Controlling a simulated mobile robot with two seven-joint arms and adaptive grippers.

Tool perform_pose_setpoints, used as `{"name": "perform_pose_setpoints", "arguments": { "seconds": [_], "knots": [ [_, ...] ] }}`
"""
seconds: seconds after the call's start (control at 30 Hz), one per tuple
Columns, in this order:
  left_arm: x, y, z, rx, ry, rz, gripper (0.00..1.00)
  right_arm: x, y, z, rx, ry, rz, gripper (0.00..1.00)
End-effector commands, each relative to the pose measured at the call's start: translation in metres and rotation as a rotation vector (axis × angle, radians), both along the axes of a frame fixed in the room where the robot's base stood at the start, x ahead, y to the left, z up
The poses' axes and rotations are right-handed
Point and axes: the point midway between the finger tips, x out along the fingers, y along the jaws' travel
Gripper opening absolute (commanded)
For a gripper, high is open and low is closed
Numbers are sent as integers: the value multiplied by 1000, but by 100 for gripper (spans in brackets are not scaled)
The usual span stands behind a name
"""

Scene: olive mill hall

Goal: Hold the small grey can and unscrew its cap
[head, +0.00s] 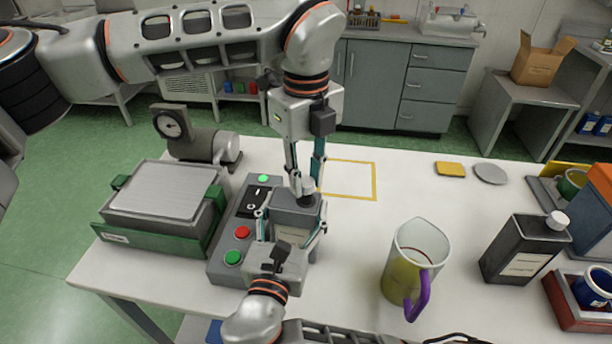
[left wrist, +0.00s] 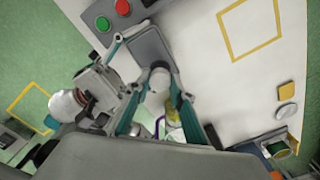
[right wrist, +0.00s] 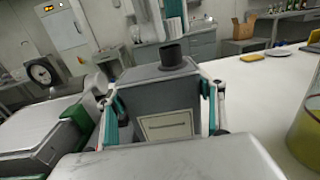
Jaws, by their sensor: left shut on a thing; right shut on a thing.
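The small grey can (head: 285,217), with a pale label and a dark neck, stands upright beside the button box. It fills the middle of the right wrist view (right wrist: 150,98). My right gripper (head: 292,232) is shut on the can's body, one finger on each side. My left gripper (head: 305,180) points down from above and is shut on the white cap (head: 307,185). The cap also shows between its fingers in the left wrist view (left wrist: 158,81). The neck's dark top (right wrist: 172,50) shows uncovered in the right wrist view, so the cap appears off it, close above.
A button box (head: 232,236) and a green-based machine (head: 103,232) stand to the left. A jug with a purple handle (head: 415,258) and a larger dark can (head: 522,250) stand to the right. The yellow-outlined square (head: 350,180) behind looks empty.

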Motion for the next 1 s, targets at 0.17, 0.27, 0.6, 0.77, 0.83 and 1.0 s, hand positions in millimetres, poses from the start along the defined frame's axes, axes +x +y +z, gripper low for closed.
{"name": "perform_pose_setpoints", "arguments": {
  "seconds": [0.17, 0.27, 0.6, 0.77, 0.83, 1.0],
  "knots": [
    [1, 0, 6, 0, -2, 0, 0, 0, 0, 0, 0, 0, 0, 7],
    [1, 0, 16, 0, -4, 1, 0, 0, 0, 0, 0, 0, 0, 7],
    [0, 0, 40, 1, 1, 0, 0, 0, 0, 0, 0, 0, 0, 7],
    [0, 0, 40, 0, 0, 0, 0, 0, 0, 0, 0, 0, 0, 83],
    [0, 0, 40, 0, 0, 0, 0, 0, 0, 0, 0, 0, 0, 87],
    [0, 0, 40, 0, 0, 0, 0, 0, 0, 0, 0, 0, 0, 87]
  ]
}}
